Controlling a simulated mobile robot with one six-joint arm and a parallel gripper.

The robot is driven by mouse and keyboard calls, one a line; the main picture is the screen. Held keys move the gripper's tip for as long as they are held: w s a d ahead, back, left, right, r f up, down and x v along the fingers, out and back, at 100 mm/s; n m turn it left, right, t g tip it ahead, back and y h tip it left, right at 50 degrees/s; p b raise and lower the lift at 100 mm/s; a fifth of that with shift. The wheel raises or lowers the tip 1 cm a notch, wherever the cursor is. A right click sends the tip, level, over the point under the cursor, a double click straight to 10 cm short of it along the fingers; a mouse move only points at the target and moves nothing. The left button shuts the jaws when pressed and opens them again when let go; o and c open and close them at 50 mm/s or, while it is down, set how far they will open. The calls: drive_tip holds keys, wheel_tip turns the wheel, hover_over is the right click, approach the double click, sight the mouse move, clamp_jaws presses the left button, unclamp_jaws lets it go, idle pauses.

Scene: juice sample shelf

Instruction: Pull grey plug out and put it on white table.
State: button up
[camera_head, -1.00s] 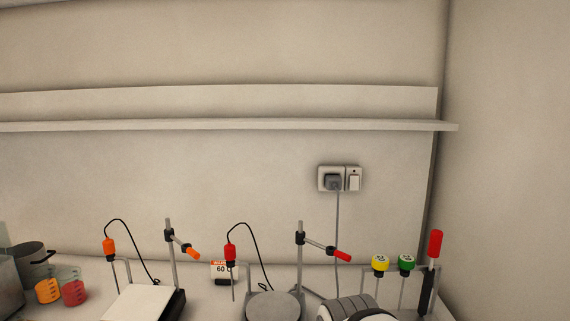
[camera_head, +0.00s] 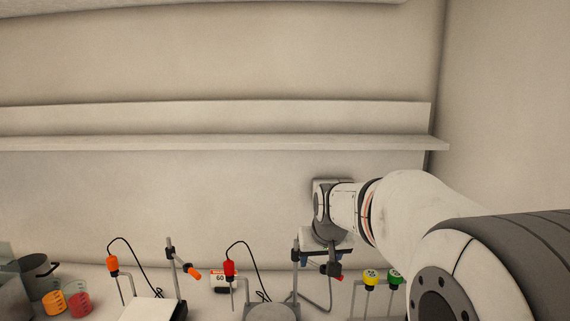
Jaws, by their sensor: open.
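My arm reaches in from the lower right, in front of the wall socket (camera_head: 325,182). Only the top edge of the socket plate shows; the grey plug is hidden behind my wrist. A short length of its grey cable (camera_head: 330,296) shows below. My gripper (camera_head: 322,262) is open and hangs below the wrist, close to the clamp of a lab stand. Its fingertips are small and partly mixed with the stand, so I cannot tell if they touch anything. The white table (camera_head: 203,300) runs along the bottom of the view.
Two stands with clamps, one orange-tipped (camera_head: 192,273) and one at my gripper (camera_head: 295,275), rise from stirrer plates. An orange probe (camera_head: 112,264), a red probe (camera_head: 229,269), yellow (camera_head: 371,278) and green (camera_head: 395,276) tops, beakers and a pot crowd the table. A shelf (camera_head: 200,143) runs above.

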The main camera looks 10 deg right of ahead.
drive_tip(key=w+d+r+m+t+h+p, duration=0.1)
drive_tip(key=w+d+r+p, duration=0.35)
drive_tip(key=w, duration=0.45)
drive_tip(key=w+d+r+t+p, duration=0.1)
drive_tip(key=w+d+r+p, duration=0.3)
drive_tip(key=w, duration=0.6)
drive_tip(key=shift+w+d+r+b+x, duration=0.15)
drive_tip(key=shift+b+x, duration=0.15)
drive_tip(key=shift+x, duration=1)
drive_tip(key=shift+w+d+r+b+x, duration=0.15)
drive_tip(key=shift+b+x, duration=0.2)
drive_tip(key=shift+x, duration=0.95)
drive_tip(key=shift+w+d+r+b+x, duration=0.15)
drive_tip(key=shift+b+x, duration=0.15)
drive_tip(key=shift+x, duration=0.95)
drive_tip(key=shift+f, duration=0.1)
drive_tip(key=shift+c, duration=0.6)
drive_tip(key=c, duration=0.9)
